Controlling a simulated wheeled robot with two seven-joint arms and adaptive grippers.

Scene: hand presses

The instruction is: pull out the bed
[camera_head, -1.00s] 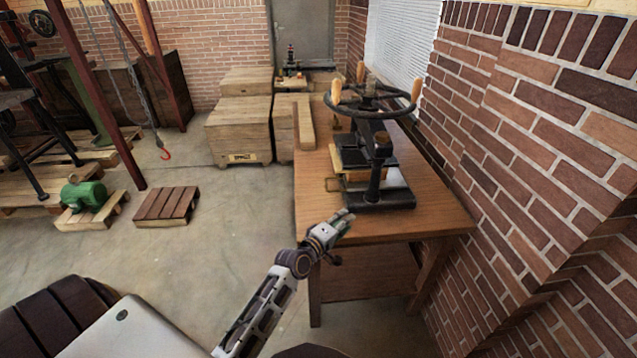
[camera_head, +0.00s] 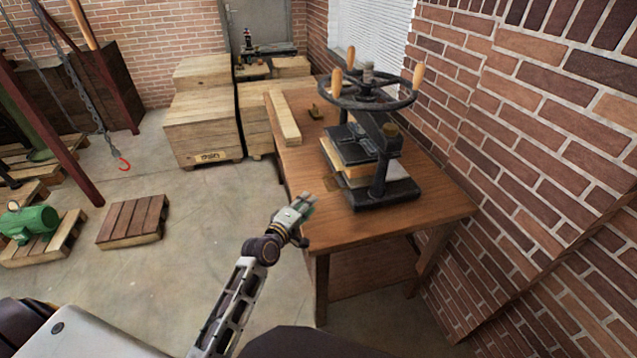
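A black hand press (camera_head: 378,150) with a large handwheel (camera_head: 367,92) and wooden knobs stands on a wooden table (camera_head: 430,215) in the head view. Its bed (camera_head: 352,172) is a pale, wood-coloured layer under the dark top plate, partly hidden by the press's front post. My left gripper (camera_head: 308,203) is at the table's left front edge, to the left of the press and apart from it. Its fingers are small and seen from behind, so I cannot tell whether they are open. My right gripper is not in view.
Wooden crates (camera_head: 203,130) stand behind on the left. A brick wall (camera_head: 530,130) closes the right side.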

